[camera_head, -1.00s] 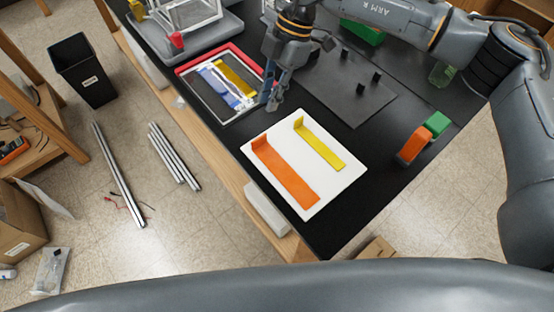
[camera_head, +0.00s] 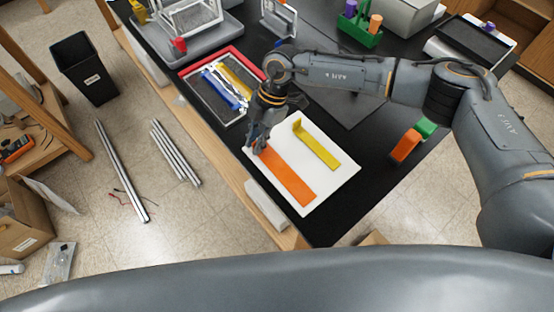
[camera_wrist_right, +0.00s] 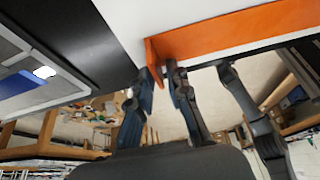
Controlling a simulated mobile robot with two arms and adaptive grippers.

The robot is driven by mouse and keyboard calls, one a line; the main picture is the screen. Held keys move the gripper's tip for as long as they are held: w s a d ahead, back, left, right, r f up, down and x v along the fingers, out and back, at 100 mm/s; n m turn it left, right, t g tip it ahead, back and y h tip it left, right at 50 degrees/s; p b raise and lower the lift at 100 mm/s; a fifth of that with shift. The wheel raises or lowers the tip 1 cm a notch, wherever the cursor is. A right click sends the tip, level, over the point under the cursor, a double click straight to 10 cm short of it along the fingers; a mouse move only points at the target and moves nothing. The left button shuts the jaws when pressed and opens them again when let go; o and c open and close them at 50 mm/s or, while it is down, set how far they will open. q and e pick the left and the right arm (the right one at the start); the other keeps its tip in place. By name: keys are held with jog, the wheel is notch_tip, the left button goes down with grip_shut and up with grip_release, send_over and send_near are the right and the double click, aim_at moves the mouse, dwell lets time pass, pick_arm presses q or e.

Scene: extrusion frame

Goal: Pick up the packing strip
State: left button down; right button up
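An orange L-shaped strip (camera_head: 288,178) lies on a white board (camera_head: 325,190), its upright end tab at the upper left. A similar yellow L-shaped strip (camera_head: 318,148) lies beside it. Which one is the packing strip I cannot tell. My right gripper (camera_head: 258,147) points down at the orange strip's tab and hides it in the head view. In the right wrist view, the orange tab (camera_wrist_right: 152,58) reaches down between the fingers of the gripper (camera_wrist_right: 162,82). The fingers look apart, with a small gap beside the tab. My left gripper is not in view.
A red-edged tray (camera_head: 205,62) with blue, yellow and white parts lies behind the board. Orange (camera_head: 405,147) and green (camera_head: 426,127) blocks stand to the right. A green holder (camera_head: 358,30) is at the back. The black table's (camera_head: 325,232) front edge is close to the board.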

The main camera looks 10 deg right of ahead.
grip_shut()
jog(key=shift+r, duration=0.1)
